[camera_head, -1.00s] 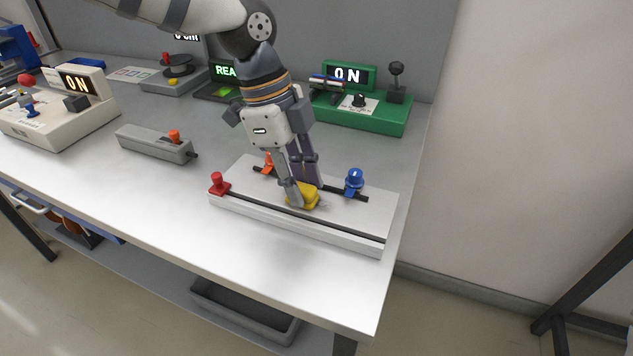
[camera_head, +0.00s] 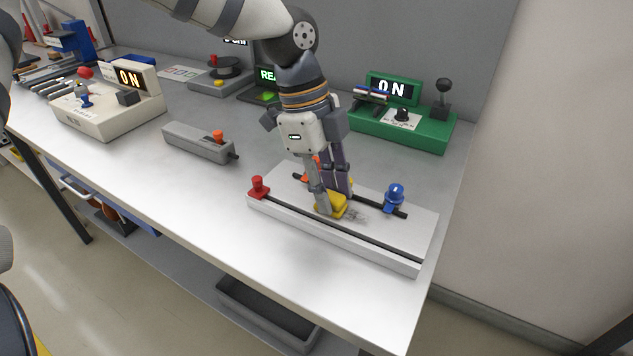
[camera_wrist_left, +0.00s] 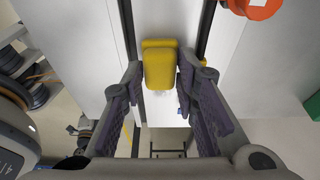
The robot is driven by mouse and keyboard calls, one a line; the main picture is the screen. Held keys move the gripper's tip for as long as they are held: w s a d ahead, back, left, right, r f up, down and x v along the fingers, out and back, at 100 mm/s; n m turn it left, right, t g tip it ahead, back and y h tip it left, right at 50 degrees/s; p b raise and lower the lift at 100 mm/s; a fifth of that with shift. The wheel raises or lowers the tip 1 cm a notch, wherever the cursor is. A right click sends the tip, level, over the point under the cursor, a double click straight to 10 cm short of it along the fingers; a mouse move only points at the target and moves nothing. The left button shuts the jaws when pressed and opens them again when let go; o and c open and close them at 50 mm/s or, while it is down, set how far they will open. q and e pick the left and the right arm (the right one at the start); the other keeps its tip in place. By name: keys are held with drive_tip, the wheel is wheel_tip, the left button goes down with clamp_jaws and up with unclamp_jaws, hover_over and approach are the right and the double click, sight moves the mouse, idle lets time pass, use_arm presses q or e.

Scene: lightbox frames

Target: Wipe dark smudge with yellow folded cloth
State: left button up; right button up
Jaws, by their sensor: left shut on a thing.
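The yellow folded cloth (camera_head: 333,204) is on the white slider board (camera_head: 390,246), between its two dark slots. My left gripper (camera_head: 331,203) points down and is shut on the cloth. The wrist view also shows the cloth (camera_wrist_left: 159,66) between the fingertips of my left gripper (camera_wrist_left: 158,80). A faint grey smudge (camera_head: 355,215) shows on the board just right of the cloth; part of it may be hidden under the cloth. My right gripper is not in view.
A red knob (camera_head: 259,187), an orange knob partly behind the fingers, and a blue knob (camera_head: 395,196) stand up from the board. A grey box with an orange lever (camera_head: 199,143) lies left. A green control box (camera_head: 400,127) stands behind. Bare bench lies in front.

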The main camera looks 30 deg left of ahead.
use_arm(q)
drive_tip(key=shift+d, duration=1.5)
drive_tip(key=shift+w+d, duration=0.15)
drive_tip(key=shift+d, duration=1.95)
drive_tip(key=shift+a+r, duration=0.1)
wheel_tip(320, 180, up, 6)
